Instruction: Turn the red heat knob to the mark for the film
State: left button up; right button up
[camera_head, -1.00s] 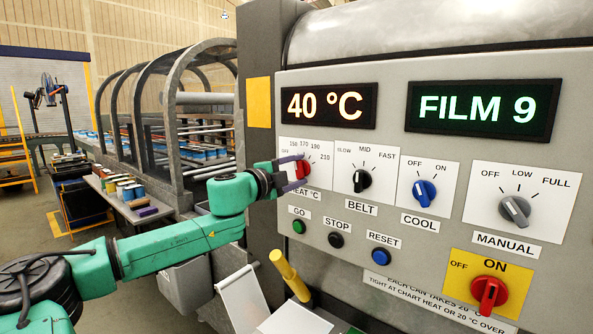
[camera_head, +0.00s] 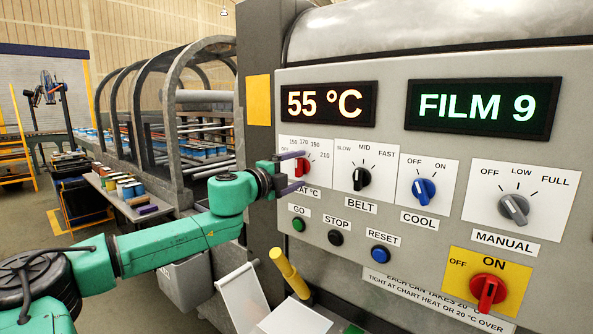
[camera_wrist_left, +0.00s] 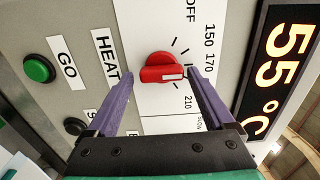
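The red heat knob (camera_head: 303,167) is on the white heat dial at the panel's left; it also shows in the left wrist view (camera_wrist_left: 162,67). The green display (camera_head: 483,109) reads FILM 9. The orange display (camera_head: 328,104) reads 55 °C. My right gripper is not in view.
The belt knob (camera_head: 361,180), blue cool knob (camera_head: 424,192) and grey manual knob (camera_head: 514,209) are to the right. Green, black and blue buttons sit below. A red switch (camera_head: 488,291) is at the lower right. A yellow handle (camera_head: 289,272) stands below the gripper.

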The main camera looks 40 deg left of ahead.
pick_arm(q)
jog(key=shift+s, duration=0.1)
jog(key=shift+s+b, duration=0.1)
jog(key=shift+b, duration=0.4)
jog(key=s+b, duration=0.9)
jog(key=s, duration=0.5)
jog(key=shift+s+d, duration=0.15)
jog(key=shift+d, duration=0.05)
